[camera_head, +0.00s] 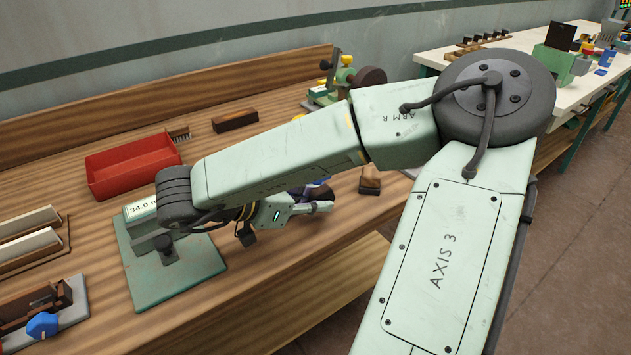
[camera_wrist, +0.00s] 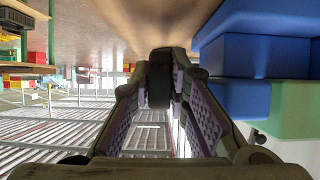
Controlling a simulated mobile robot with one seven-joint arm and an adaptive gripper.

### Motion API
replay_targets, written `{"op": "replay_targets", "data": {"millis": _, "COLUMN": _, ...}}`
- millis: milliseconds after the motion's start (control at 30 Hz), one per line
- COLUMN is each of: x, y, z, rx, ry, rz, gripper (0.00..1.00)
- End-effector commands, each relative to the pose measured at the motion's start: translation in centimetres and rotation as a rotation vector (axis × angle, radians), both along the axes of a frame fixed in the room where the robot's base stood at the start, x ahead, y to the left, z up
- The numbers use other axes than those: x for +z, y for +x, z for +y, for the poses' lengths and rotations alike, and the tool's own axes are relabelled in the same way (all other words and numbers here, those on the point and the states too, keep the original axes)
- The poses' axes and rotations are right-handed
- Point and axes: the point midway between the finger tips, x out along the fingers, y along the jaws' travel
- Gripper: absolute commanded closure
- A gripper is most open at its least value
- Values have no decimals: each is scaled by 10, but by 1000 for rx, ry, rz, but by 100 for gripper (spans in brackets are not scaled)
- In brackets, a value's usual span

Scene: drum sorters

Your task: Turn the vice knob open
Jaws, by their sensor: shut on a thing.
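My gripper (camera_head: 318,207) reaches out over the front part of the wooden bench, partly hidden by my own arm.
A grey-green plate stand (camera_head: 180,279) with a 34.0 display (camera_head: 140,208) lies below my wrist. A red tray (camera_head: 128,168), a dark wooden block (camera_head: 236,121) and a smaller block (camera_head: 369,181) are on the bench. Another blue knob (camera_head: 42,325) is at bottom left.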

Motion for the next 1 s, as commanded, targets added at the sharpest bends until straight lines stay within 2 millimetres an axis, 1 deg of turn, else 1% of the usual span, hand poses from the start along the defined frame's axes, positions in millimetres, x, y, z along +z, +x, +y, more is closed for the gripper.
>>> {"op": "replay_targets", "data": {"millis": 33, "x": 11, "y": 5, "z": 7, "rx": 18, "ry": -10, "rz": -30, "gripper": 100}}
{"op": "replay_targets", "data": {"millis": 433, "x": 4, "y": 6, "z": 7, "rx": 16, "ry": -92, "rz": -97, "gripper": 100}}
{"op": "replay_targets", "data": {"millis": 967, "x": 2, "y": 6, "z": 7, "rx": 16, "ry": -103, "rz": -109, "gripper": 100}}
{"op": "replay_targets", "data": {"millis": 1000, "x": 2, "y": 6, "z": 7, "rx": 16, "ry": -103, "rz": -109, "gripper": 79}}
